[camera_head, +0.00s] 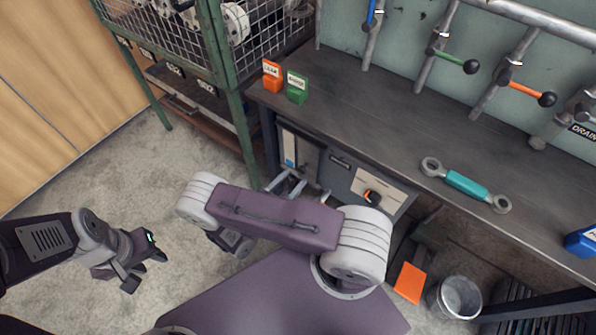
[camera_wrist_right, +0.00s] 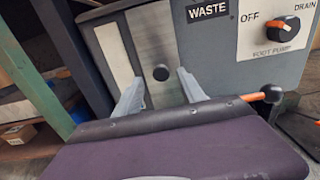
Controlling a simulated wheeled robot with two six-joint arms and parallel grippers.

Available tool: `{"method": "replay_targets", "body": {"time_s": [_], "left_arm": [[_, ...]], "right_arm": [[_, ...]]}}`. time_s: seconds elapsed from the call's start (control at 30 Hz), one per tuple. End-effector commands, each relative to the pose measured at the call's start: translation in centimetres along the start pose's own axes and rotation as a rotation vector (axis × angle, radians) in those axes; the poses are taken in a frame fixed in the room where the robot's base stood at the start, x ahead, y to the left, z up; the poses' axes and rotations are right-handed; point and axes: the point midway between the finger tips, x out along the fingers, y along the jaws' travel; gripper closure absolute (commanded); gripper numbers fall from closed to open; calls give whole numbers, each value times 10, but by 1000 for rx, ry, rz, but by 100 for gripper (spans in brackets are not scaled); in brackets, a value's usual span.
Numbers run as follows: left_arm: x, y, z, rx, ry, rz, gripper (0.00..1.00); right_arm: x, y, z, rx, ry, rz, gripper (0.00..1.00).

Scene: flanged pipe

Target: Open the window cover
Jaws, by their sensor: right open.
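The window cover appears to be a brushed grey plate with a round black knob (camera_wrist_right: 161,73), on the cabinet front under the workbench. A pale strip (camera_wrist_right: 115,55) shows along its left side in the right wrist view. In the head view the plate (camera_head: 307,160) is partly hidden behind my right arm. My right gripper (camera_wrist_right: 158,77) is open, one finger on each side of the knob in the picture. I cannot tell whether the fingers touch it. My left gripper (camera_head: 146,272) is open and empty over the floor at left.
An orange rotary switch (camera_head: 371,196) sits right of the plate. The workbench (camera_head: 400,130) carries an orange and a green block and a teal-handled wrench (camera_head: 466,184). A metal bin (camera_head: 457,297) stands lower right. A green-framed wire cage (camera_head: 228,100) stands left of the bench.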

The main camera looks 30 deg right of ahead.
Motion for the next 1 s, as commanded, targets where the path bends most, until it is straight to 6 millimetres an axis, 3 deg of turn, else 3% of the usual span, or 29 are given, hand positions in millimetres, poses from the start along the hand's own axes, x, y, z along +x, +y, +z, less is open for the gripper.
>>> {"method": "replay_targets", "body": {"time_s": [0.1,0.3,0.87,1.0], "left_arm": [[-12,0,-1,0,0,0,64],[-16,0,-2,0,0,0,64],[-16,0,-2,0,0,0,64],[-19,0,-2,0,0,0,64]], "right_arm": [[-26,1,3,2,1,6,53],[-51,0,1,0,1,2,53],[-52,0,0,0,2,-2,53],[-46,-11,13,43,79,-124,53]]}}
